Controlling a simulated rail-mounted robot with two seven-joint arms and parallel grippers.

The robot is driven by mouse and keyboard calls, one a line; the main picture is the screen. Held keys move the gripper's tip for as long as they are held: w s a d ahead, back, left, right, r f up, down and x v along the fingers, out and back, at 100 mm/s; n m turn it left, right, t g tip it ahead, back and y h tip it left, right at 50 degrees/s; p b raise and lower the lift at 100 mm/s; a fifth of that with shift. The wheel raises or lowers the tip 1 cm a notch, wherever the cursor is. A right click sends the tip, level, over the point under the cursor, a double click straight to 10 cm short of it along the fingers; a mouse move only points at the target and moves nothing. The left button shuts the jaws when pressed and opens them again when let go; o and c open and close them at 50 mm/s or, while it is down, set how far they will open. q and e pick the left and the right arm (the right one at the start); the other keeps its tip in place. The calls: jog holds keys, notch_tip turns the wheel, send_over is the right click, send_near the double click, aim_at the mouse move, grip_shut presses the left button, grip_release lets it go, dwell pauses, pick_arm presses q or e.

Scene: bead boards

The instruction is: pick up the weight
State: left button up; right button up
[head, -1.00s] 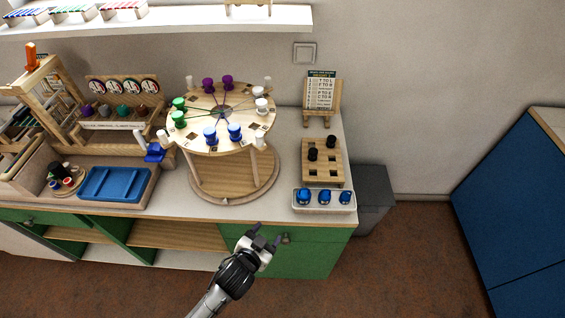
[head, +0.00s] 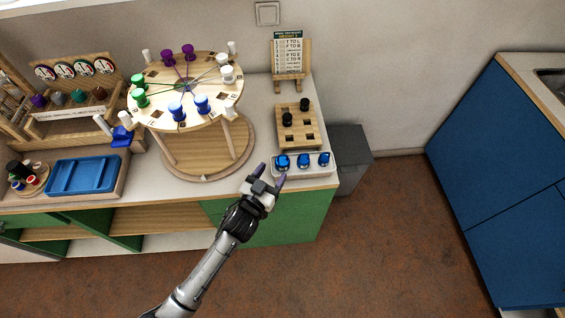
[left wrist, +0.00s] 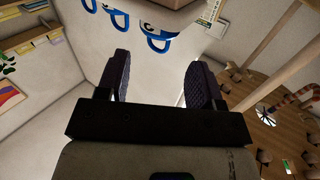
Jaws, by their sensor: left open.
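Three blue pieces with loop handles stand in a white tray (head: 300,174) at the counter's front right: a left one (head: 283,161), a middle one (head: 303,160) and a right one (head: 323,159). They look like weights; I cannot tell which one is named. My left gripper (head: 268,177) is open and empty, just in front of the tray's left end, apart from the pieces as far as I can tell. In the left wrist view, blue loops (left wrist: 154,43) show beyond the open fingers (left wrist: 158,72). My right gripper is not in view.
A wooden board with holes and black knobs (head: 297,139) is behind the tray. A round wooden tiered stand (head: 185,90) with coloured spools is to the left. A sign on an easel (head: 289,55) is at the back. A grey bin (head: 347,155) stands right of the counter.

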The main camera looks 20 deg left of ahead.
aim_at(280, 165)
pick_arm(q)
jog(key=shift+w, duration=0.4)
jog(key=w, duration=0.2)
jog(key=w+d+b, duration=0.1)
jog(key=w, duration=0.1)
jog(key=shift+w, duration=0.5)
jog(key=shift+c, duration=0.6)
jog(key=c, duration=0.8)
